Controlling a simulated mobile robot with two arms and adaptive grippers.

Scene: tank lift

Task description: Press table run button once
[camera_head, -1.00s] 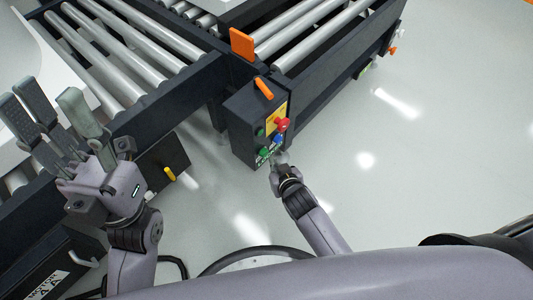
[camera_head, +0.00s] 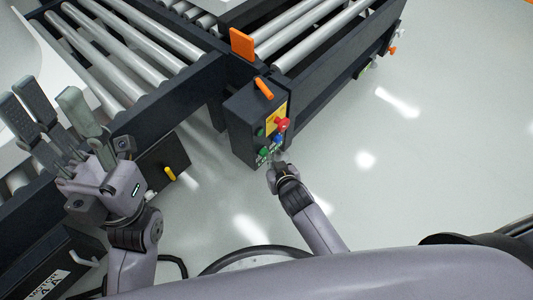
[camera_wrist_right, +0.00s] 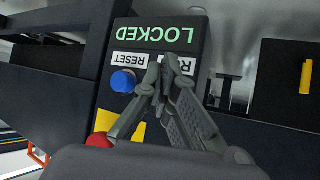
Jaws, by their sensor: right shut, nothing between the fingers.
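The control box (camera_head: 240,125) stands at the corner of the roller table. Its face carries a red button (camera_head: 283,124), a blue button (camera_head: 278,138) and green buttons, one low on the panel (camera_head: 264,152). In the right wrist view, the panel appears upside down, with a green "LOCKED" text (camera_wrist_right: 178,34) and a blue button (camera_wrist_right: 123,81) under "RESET". My right gripper (camera_wrist_right: 164,66) is shut and empty, its tips over the label beside "RESET", hiding most of it and what lies behind. Contact cannot be told. My left gripper (camera_head: 48,105) is open and empty at the left.
The roller conveyor (camera_head: 130,55) fills the back left. An orange plate (camera_head: 242,44) stands at its corner, and an orange handle (camera_head: 264,88) sits on the box top. A dark box with a yellow handle (camera_head: 170,174) is at the left. The floor at right is clear.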

